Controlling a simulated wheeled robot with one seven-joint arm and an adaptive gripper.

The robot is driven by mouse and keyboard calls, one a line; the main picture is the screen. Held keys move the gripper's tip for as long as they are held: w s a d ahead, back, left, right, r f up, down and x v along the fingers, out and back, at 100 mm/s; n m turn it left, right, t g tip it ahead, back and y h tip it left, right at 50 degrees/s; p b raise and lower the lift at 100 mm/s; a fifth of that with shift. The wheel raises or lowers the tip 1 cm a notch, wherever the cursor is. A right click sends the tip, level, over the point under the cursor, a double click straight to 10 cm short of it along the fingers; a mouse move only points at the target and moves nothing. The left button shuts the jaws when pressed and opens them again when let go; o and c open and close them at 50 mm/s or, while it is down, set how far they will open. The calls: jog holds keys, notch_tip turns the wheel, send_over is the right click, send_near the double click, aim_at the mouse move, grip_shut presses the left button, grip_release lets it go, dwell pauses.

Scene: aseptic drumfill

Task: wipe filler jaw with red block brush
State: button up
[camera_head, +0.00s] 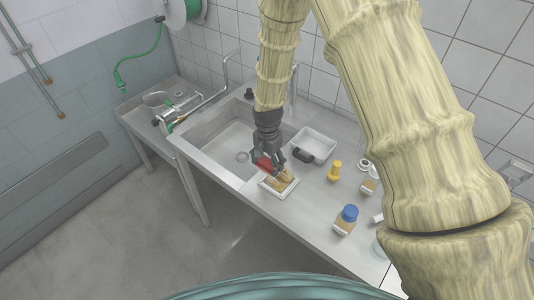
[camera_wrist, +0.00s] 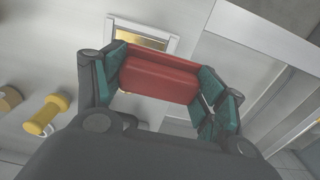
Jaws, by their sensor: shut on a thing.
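My gripper (camera_head: 270,166) is shut on the red block brush (camera_head: 263,161), above the sink side of the steel counter. In the wrist view the red block (camera_wrist: 158,77) spans between the two green-padded fingers of my gripper (camera_wrist: 163,85). Its bristles cannot be made out. A small white tray (camera_head: 265,187) with tan pieces in it lies just below the gripper; the brush appears to be over it, and I cannot tell whether they touch. A metal fitting (camera_head: 176,112) lies on the left side table; I cannot tell whether it is the filler jaw.
A sink basin (camera_head: 222,137) lies left of my gripper. A larger white tray (camera_head: 322,142) with a dark item stands behind it. A yellow item (camera_head: 334,171), a blue-capped jar (camera_head: 346,219) and small containers stand to the right. Tall taps rise behind the sink.

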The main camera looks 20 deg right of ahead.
jog(key=shift+s+r+p, duration=0.1)
jog(key=shift+r+p, duration=0.2)
jog(key=shift+r, duration=1.15)
